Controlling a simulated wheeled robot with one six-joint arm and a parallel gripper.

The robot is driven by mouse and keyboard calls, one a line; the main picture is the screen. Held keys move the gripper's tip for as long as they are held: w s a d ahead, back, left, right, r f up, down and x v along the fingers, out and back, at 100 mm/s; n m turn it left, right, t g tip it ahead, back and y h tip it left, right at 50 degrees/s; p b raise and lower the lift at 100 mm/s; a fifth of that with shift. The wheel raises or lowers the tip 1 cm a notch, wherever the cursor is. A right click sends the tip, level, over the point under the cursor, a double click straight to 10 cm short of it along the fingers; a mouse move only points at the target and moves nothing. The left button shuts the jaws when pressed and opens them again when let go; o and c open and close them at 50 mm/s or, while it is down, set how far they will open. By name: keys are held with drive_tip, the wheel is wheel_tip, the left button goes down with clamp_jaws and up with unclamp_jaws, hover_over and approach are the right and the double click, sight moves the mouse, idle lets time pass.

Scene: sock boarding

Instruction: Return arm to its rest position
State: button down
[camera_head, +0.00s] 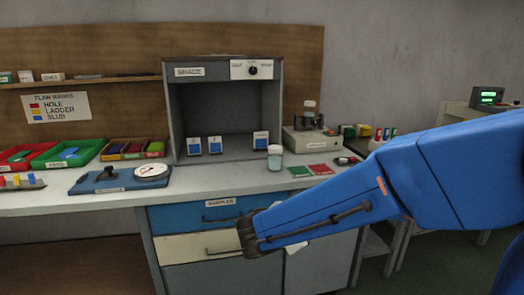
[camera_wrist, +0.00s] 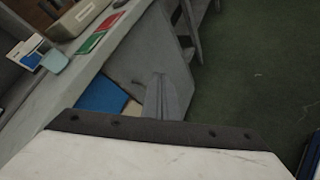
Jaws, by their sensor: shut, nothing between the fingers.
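My blue arm (camera_head: 400,180) reaches in from the right in the head view and slopes down to the left. Its dark lower end (camera_head: 247,236) overlaps the drawer fronts, below the countertop edge. A pale part of my arm (camera_head: 296,247) shows just under the blue link. In the wrist view, a broad white part of my own with a dark bolted edge (camera_wrist: 150,130) fills the bottom. Beyond it are the counter side and the green floor.
The countertop (camera_head: 215,180) holds a shade booth (camera_head: 222,75), a glass jar (camera_head: 275,160), red and green swatches (camera_head: 310,171) and a dial board (camera_head: 120,178). Trays (camera_head: 70,152) stand at the left. Blue (camera_head: 185,217) and cream (camera_head: 190,248) drawers are below. Open floor (camera_wrist: 260,70) shows in the wrist view.

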drive_tip(key=s+d+m+g+y, duration=0.2)
drive_tip(key=s+d+m+g, duration=0.4)
drive_tip(key=s+d+m, duration=0.65)
drive_tip(key=s+d+m+y, duration=0.1)
drive_tip(key=s+m+y, duration=0.2)
drive_tip(key=s, duration=0.4)
drive_tip(key=s+d+m+y, duration=0.2)
drive_tip(key=s+m, duration=0.3)
drive_tip(key=s, duration=0.2)
drive_tip(key=shift+s+d+f+m+y, duration=0.25)
drive_tip(key=shift+s+f+m+y, duration=0.1)
drive_tip(key=shift+s+f+y, duration=0.1)
